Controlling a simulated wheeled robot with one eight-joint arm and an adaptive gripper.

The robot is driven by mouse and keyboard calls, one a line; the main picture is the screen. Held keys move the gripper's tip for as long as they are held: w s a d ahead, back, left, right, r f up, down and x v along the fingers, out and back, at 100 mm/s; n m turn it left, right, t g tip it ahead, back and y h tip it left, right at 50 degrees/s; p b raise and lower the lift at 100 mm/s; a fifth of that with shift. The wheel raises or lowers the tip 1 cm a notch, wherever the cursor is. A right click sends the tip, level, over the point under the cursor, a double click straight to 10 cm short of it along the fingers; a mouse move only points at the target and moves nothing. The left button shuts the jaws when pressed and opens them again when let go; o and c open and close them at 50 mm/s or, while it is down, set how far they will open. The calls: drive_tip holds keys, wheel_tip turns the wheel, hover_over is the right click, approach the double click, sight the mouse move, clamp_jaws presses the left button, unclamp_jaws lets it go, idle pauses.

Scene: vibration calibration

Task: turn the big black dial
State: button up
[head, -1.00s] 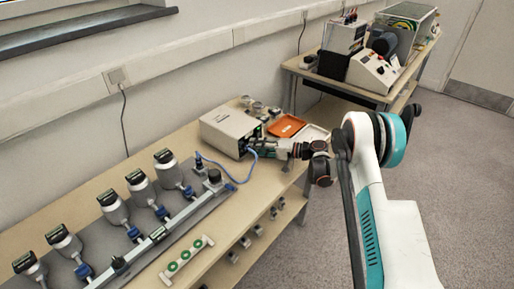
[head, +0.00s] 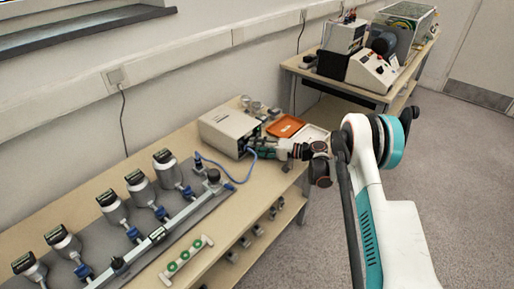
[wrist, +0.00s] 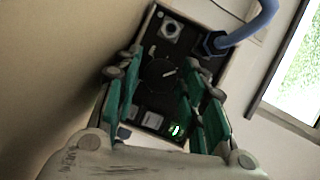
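The big black dial (wrist: 160,73) with a short white mark sits on the dark front panel (wrist: 183,45) of a box, in the middle of the wrist view. My gripper (wrist: 161,60) is open, its green-padded fingers apart on the left and right of the dial. I cannot tell whether they touch it. In the head view the box is the light grey instrument (head: 228,130) on the bench, and my gripper (head: 258,149) reaches its front from the right. The dial is hidden there by my gripper.
A blue cable (wrist: 245,30) plugs into the panel close to the right finger; it loops over the bench in the head view (head: 238,181). An orange tray (head: 285,126) lies behind my gripper. A pipe rig with several gauges (head: 165,160) fills the bench's left part.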

drive_tip(key=v, duration=1.2)
drive_tip(key=shift+s, duration=0.1)
